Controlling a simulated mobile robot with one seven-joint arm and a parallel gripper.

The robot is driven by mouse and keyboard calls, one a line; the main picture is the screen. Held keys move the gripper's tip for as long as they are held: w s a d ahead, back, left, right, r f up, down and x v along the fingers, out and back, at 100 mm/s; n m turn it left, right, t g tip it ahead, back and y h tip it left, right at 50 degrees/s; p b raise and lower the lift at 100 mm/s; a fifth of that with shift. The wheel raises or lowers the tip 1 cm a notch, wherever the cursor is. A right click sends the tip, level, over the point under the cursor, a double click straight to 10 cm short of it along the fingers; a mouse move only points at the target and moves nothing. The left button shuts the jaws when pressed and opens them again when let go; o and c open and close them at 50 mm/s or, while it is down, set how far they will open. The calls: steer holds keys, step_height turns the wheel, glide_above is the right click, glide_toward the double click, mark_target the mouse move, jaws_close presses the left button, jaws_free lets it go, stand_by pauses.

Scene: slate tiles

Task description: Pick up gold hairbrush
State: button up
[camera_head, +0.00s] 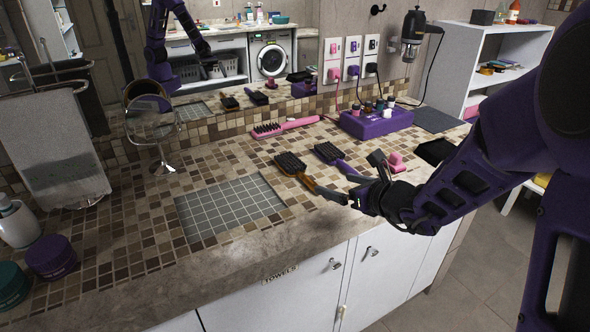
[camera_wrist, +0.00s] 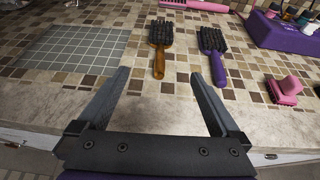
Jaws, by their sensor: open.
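The gold hairbrush (camera_head: 297,170) lies on the tiled counter, with dark bristles facing up and a golden-brown handle pointing toward the counter's front edge. In the wrist view the gold hairbrush (camera_wrist: 160,48) lies ahead of the jaws, its handle end roughly in line with the gap between them. My gripper (camera_head: 354,192) is at the front edge of the counter, just beyond the handle's end in the head view. In the wrist view my gripper (camera_wrist: 159,78) is open, its two fingers wide apart with nothing between them.
A purple hairbrush (camera_wrist: 213,55) lies close to the right of the gold one. A pink brush-like item (camera_wrist: 285,90) is further right. A grey grid mat (camera_head: 230,207) lies left.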

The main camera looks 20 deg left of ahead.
mark_target(306, 175)
steer(key=x, duration=1.6)
steer(key=shift+w+f+b, duration=0.15)
steer(key=shift+f+b, duration=0.1)
steer(key=shift+b, duration=0.15)
steer(key=shift+d, duration=0.1)
steer(key=shift+c, duration=0.3)
steer(key=c, duration=1.2)
